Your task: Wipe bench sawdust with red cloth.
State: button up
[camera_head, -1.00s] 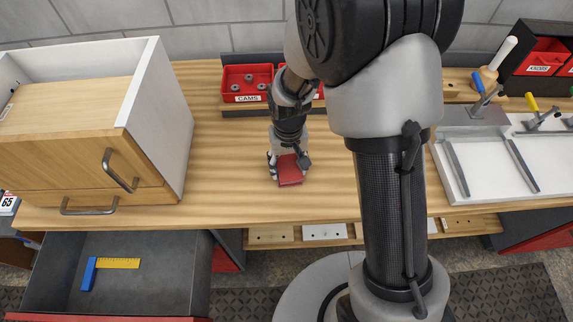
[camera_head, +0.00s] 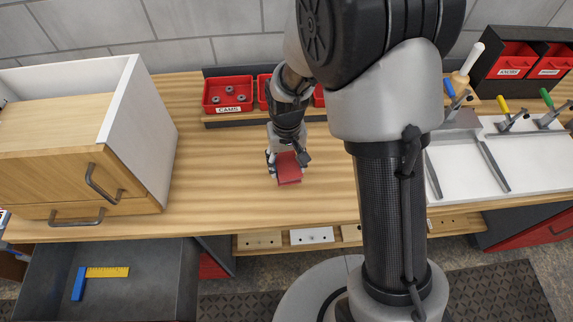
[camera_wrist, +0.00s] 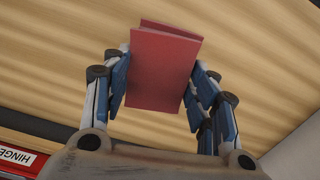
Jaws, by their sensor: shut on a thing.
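The red cloth (camera_head: 289,169) is a folded, flat piece held at the end of my gripper (camera_head: 286,157), over the middle of the wooden bench (camera_head: 220,190). In the wrist view the cloth (camera_wrist: 165,70) sits between the two blue-padded fingers of my gripper (camera_wrist: 160,88), which are shut on it. The head view does not show clearly whether the cloth touches the bench top. I cannot make out any sawdust on the visible wood.
A wooden-front cabinet (camera_head: 150,140) stands at the left. Red bins (camera_head: 228,92) line the back. A white board with clamps (camera_head: 470,168) lies at the right. An open drawer (camera_head: 140,285) below holds a blue-and-yellow square (camera_head: 100,272). Bench around the cloth is clear.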

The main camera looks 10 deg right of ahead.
jog(key=shift+r+p, duration=1.3)
jog(key=shift+r, duration=0.7)
jog(key=shift+d, duration=0.1)
